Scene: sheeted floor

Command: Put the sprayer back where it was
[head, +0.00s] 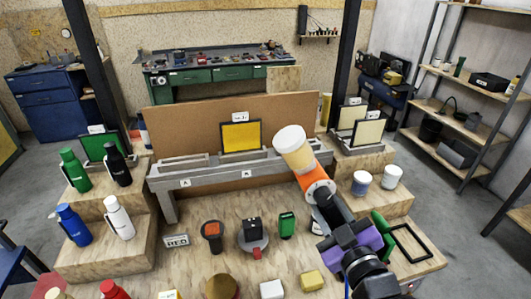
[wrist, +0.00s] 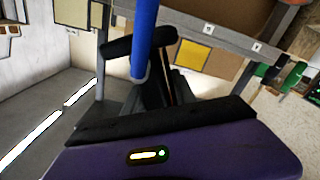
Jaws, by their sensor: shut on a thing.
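My gripper (head: 345,250) has a purple body and is at the right front of the wooden platform in the head view. It is shut on what I take to be the sprayer. In the wrist view, a blue cylinder (wrist: 145,35) with dark parts stands out from between the dark fingers of my gripper (wrist: 155,95). Green (head: 75,170), black (head: 116,164), blue (head: 73,225) and white (head: 119,218) bottles stand on the left wooden steps.
A grey rail (head: 172,178) with a yellow panel (head: 241,137) crosses the back. A black square frame (head: 412,243) lies nearby. Small items, including a green one (head: 287,224), crowd the front.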

